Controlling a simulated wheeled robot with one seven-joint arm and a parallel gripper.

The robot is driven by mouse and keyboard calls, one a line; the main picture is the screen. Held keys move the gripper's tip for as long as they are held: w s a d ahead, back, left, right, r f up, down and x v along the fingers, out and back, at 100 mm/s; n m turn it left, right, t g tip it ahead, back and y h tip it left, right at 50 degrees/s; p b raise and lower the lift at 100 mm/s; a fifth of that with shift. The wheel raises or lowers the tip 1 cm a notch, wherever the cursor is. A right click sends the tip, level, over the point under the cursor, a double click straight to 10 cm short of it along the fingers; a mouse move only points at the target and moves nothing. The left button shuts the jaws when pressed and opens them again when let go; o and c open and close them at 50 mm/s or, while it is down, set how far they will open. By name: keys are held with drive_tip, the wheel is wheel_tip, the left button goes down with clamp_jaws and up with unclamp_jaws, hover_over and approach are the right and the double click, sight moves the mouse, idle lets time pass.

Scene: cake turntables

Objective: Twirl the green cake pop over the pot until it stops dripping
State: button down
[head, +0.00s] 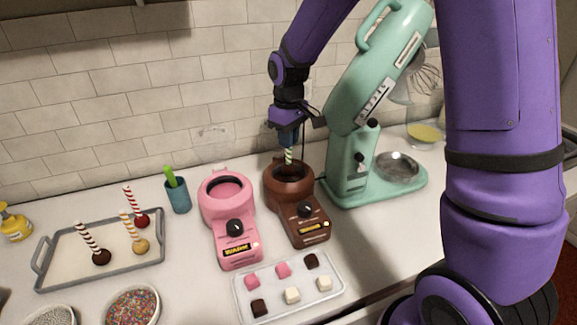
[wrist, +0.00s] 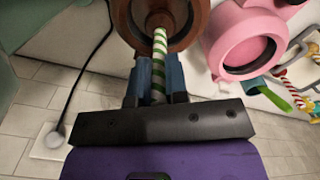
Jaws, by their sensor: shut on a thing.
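My gripper (head: 289,137) is above the brown pot (head: 308,205) and shut on the green-and-white striped stick of the green cake pop (head: 289,155). In the wrist view the striped stick (wrist: 159,50) runs from between the fingers (wrist: 157,80) down into the opening of the brown pot (wrist: 205,12). The stick looks nearly upright.
A pink pot (head: 229,195) stands just left of the brown one. A mint-green stand mixer (head: 352,150) stands close on the right. A tray (head: 62,282) holds several finished pops. A clear tray of colored blocks (head: 318,300) lies in front.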

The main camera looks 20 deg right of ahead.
drive_tip(key=shift+r, duration=0.1)
idle(0.3)
drive_tip(key=shift+r, duration=2.4)
